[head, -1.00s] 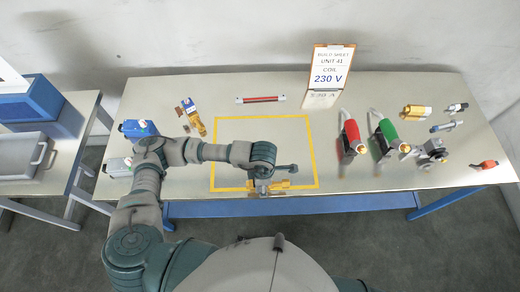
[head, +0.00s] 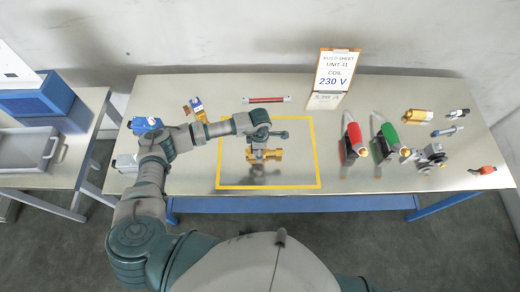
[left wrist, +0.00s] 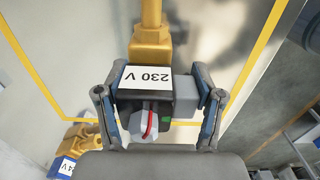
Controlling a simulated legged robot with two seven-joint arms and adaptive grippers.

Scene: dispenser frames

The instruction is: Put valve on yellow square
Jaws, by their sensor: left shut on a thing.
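The valve (head: 264,155) has a brass body and a dark coil with a white 230 V label, readable in the left wrist view (left wrist: 148,78). My left gripper (head: 256,139) is shut on the coil, with a finger on each side of it in the left wrist view (left wrist: 158,108). The brass body points away from the gripper. In the head view the valve appears inside the yellow square outline (head: 316,150), around its middle. I cannot tell whether it touches the table. My right gripper is not in view.
Another brass valve with a blue coil (head: 197,108) lies left of the square. A red-and-white bar (head: 266,100) lies behind it. A build sheet sign (head: 335,72) reads 230 V. Red (head: 353,138) and green (head: 388,137) tools and several fittings occupy the right.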

